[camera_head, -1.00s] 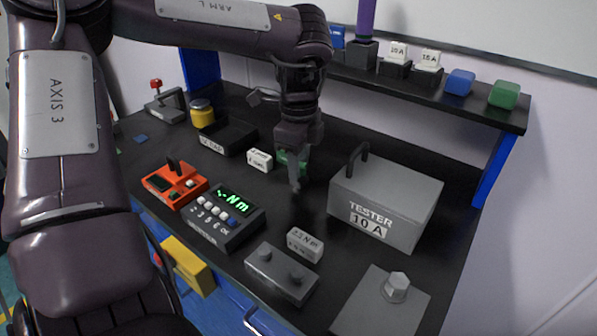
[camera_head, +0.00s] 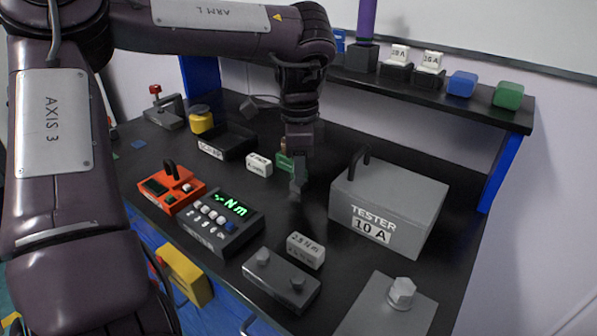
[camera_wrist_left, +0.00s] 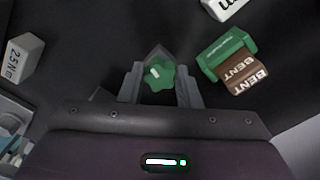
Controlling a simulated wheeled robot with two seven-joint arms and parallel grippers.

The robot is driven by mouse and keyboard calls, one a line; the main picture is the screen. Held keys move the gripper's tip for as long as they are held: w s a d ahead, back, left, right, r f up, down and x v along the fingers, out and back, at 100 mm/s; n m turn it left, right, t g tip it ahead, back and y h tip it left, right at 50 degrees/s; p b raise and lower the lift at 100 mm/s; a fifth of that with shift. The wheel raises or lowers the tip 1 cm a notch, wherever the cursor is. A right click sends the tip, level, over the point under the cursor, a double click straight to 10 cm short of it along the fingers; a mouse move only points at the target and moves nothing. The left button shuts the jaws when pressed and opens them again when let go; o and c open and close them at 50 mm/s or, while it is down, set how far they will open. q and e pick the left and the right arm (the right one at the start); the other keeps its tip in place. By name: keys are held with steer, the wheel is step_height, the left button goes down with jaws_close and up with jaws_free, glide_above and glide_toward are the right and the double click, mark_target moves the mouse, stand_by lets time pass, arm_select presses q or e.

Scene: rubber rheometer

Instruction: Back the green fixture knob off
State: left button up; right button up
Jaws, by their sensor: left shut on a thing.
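The green fixture knob (camera_wrist_left: 158,77) is a lobed knob with a pale mark on top, seen in the left wrist view. My left gripper (camera_wrist_left: 160,83) has a finger on each side of it and is shut on it. A grey edge of the fixture (camera_wrist_left: 157,52) shows just behind the knob; the rest is hidden. In the head view my left gripper (camera_head: 297,188) points down at the black bench, left of the grey tester, and the knob is hidden there. My right gripper is not in view.
The grey TESTER box (camera_head: 388,205) stands to the right. A torque readout (camera_head: 224,220), a 2.5 Nm block (camera_head: 306,250) and a scrap tray (camera_head: 228,141) are around it.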

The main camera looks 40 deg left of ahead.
arm_select(q)
steer(key=shift+f+n+b, duration=0.2)
steer(key=shift+n+b, duration=0.15)
steer(key=shift+n, duration=0.05)
steer(key=n+b, duration=0.1)
steer(key=n, duration=0.1)
steer(key=shift+f+n+b, duration=0.1)
steer(key=shift+n+b, duration=0.2)
steer(key=shift+b, duration=0.1)
steer(key=shift+r+n, duration=0.2)
steer(key=shift+n, duration=0.4)
steer(key=o, duration=0.9)
steer(key=shift+c, duration=0.2)
steer(key=shift+r, duration=0.1)
